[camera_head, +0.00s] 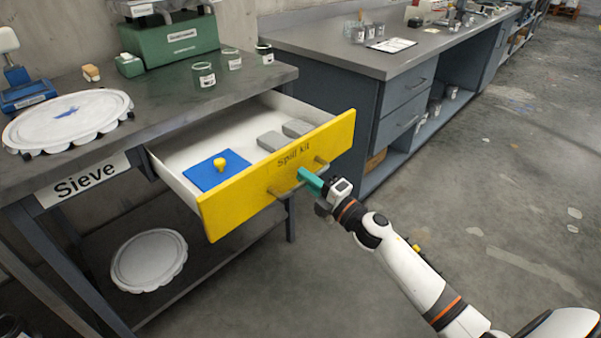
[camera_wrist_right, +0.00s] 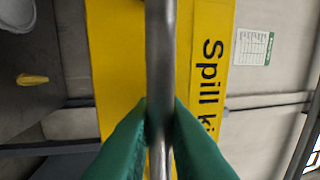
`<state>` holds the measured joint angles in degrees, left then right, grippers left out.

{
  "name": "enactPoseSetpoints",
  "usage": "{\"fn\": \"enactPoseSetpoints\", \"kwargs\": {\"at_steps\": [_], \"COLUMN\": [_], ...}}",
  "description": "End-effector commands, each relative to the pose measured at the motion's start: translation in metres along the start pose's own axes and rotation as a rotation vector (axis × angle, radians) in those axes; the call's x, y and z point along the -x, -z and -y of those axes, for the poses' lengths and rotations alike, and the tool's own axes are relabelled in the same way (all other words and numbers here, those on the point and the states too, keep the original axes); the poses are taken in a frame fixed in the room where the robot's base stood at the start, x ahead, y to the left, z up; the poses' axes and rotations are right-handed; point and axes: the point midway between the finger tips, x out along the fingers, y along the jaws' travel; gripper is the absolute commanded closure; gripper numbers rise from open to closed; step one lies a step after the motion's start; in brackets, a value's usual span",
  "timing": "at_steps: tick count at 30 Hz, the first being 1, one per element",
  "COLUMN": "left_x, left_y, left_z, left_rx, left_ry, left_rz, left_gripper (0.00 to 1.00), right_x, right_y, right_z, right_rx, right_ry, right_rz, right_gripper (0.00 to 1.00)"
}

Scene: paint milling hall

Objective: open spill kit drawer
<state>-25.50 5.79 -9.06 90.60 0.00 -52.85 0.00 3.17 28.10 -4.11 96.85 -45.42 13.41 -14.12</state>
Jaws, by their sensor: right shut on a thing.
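The spill kit drawer is pulled well out from under the sieve bench; its yellow front (camera_head: 240,198) reads "Spill kit". Inside are a blue pad (camera_head: 205,175) with a yellow knob and two grey blocks (camera_head: 271,140). A grey bar handle (camera_head: 284,192) runs across the front. My right gripper (camera_head: 308,179) is at the handle, its green fingers shut on the bar. In the right wrist view the handle (camera_wrist_right: 160,60) passes between the green fingers (camera_wrist_right: 160,130), with the yellow front (camera_wrist_right: 115,60) behind. My left gripper is not in view.
The sieve bench (camera_head: 150,110) carries a green scale (camera_head: 170,40), small jars and a white scalloped sieve lid (camera_head: 65,118). Another white lid (camera_head: 148,262) lies on its lower shelf. A grey cabinet (camera_head: 405,88) stands right of the drawer. Open floor (camera_head: 490,200) lies to the right.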

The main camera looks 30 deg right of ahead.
Motion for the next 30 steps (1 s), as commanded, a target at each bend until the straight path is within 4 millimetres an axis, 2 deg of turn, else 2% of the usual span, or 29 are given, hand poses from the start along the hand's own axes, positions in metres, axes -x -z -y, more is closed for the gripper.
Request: {"fn": "enactPoseSetpoints", "kwargs": {"at_steps": [17,18,21,30], "left_x": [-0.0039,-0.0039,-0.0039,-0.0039], "left_y": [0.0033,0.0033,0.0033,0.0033], "left_z": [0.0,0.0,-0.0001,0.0], "left_rx": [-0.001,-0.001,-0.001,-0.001], "left_ry": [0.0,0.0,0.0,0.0], "left_rz": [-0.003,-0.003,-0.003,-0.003], "left_gripper": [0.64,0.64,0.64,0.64], "right_x": [0.0066,0.0066,0.0066,0.0076], "right_y": [-0.0001,0.0,0.0,0.0001], "right_z": [0.0011,0.0011,0.0011,0.0011], "right_rx": [0.001,0.001,0.001,0.0], "right_ry": [0.0,0.0,0.0,0.0], "right_rz": [0.0,0.0,0.0,0.0], "right_gripper": [1.0,0.84,0.68,0.67]}}
